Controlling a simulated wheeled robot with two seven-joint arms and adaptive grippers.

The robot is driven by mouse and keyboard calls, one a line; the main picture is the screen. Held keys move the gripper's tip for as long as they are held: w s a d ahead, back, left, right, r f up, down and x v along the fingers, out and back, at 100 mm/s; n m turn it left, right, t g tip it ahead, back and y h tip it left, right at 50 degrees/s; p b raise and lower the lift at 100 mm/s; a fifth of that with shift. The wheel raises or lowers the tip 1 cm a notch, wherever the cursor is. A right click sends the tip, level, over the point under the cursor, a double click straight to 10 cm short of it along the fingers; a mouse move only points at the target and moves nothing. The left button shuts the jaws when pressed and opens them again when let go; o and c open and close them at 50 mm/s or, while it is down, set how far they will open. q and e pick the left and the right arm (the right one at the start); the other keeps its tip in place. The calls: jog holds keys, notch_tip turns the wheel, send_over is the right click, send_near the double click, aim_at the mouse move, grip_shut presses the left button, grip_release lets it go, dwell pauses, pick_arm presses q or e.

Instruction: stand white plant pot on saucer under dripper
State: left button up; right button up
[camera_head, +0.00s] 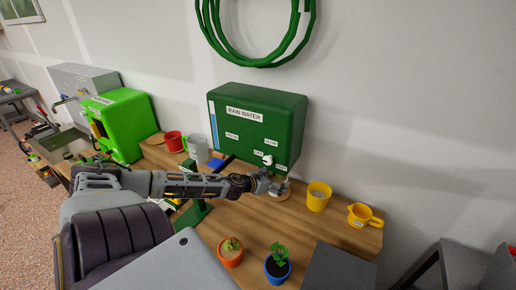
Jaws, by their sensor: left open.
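The green rain water tank (257,120) stands against the wall, with a small white tap (267,160) low on its front right. My left arm reaches across the bench from the left. My left gripper (280,186) is open just below the tap area. A round tan saucer (284,195) shows partly under and beside the gripper. A small pale shape at the fingertips may be the white plant pot; the fingers hide most of it, so I cannot tell whether it rests on the saucer. My right gripper is out of view.
A yellow pot (318,197) and a yellow jug (362,215) stand right of the saucer. Orange (230,256) and blue (278,268) pots with plants stand near the front edge. A red mug (173,141) and a grey-white vessel (197,148) stand left of the tank. Bare wood lies mid-bench.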

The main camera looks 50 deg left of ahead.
pick_arm(q)
jog(key=shift+s, duration=0.25)
jog(key=d+v, duration=0.1)
jog(key=v, duration=1)
jog(key=shift+a, duration=0.45)
dwell(1.4)
jog(key=shift+r, duration=0.1)
dwell(0.8)
